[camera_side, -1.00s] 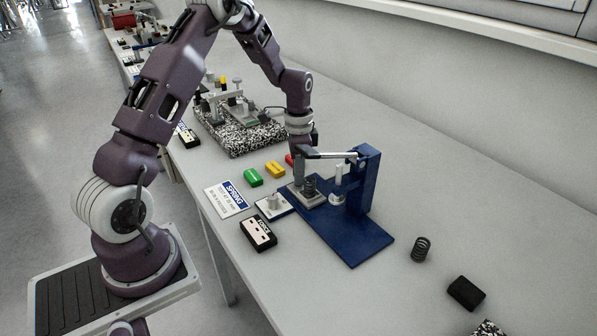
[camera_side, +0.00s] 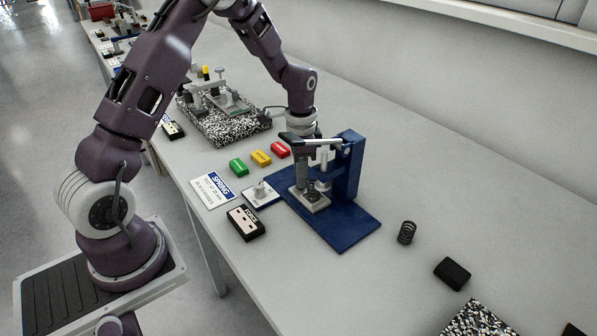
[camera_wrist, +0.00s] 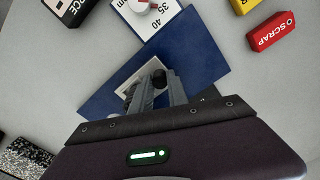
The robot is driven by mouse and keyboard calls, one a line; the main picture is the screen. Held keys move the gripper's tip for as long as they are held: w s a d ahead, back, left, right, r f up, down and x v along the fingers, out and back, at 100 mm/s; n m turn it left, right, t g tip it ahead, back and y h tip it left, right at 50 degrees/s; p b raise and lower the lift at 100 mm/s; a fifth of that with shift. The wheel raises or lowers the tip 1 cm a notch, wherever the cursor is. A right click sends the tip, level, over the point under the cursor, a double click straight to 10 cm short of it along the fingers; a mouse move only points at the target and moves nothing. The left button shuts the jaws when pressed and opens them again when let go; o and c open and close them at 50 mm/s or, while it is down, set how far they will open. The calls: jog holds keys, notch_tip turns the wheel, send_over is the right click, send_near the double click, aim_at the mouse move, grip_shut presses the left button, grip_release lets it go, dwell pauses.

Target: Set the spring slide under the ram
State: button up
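The blue press (camera_side: 349,222) stands mid-table in the side view, its lever running left from the top of its column. The grey spring slide (camera_side: 316,206) lies on its base, beneath or very near the ram (camera_side: 321,160). The spring on it is small and partly hidden, so exact alignment cannot be told. My gripper (camera_side: 301,186) points down at the slide's left part, fingers touching or very near it. In the wrist view the fingers of my gripper (camera_wrist: 155,92) stand close together over the pale slide (camera_wrist: 147,72). What is between them is unclear.
A loose spring (camera_side: 407,233) and a black block (camera_side: 452,273) lie to the right. Green (camera_side: 238,166), yellow (camera_side: 261,158) and red (camera_side: 280,149) blocks lie behind left. A gauge plate (camera_side: 262,195), spring sign (camera_side: 213,190) and black box (camera_side: 246,222) sit left.

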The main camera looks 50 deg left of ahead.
jog(key=shift+o, duration=0.8)
notch_tip(320, 180, up, 7)
jog(key=shift+r, duration=0.1)
jog(key=shift+o, duration=1.4)
jog(key=shift+a, duration=0.1)
notch_tip(320, 180, down, 8)
jog(key=m+t+h, duration=0.1)
jog(key=m+h, duration=0.1)
jog(key=m, duration=0.1)
jog(key=m+t+h, duration=0.1)
jog(key=m+h, duration=0.1)
jog(key=m, duration=0.2)
jog(key=shift+s+a, duration=0.15)
jog(key=shift+c, duration=0.4)
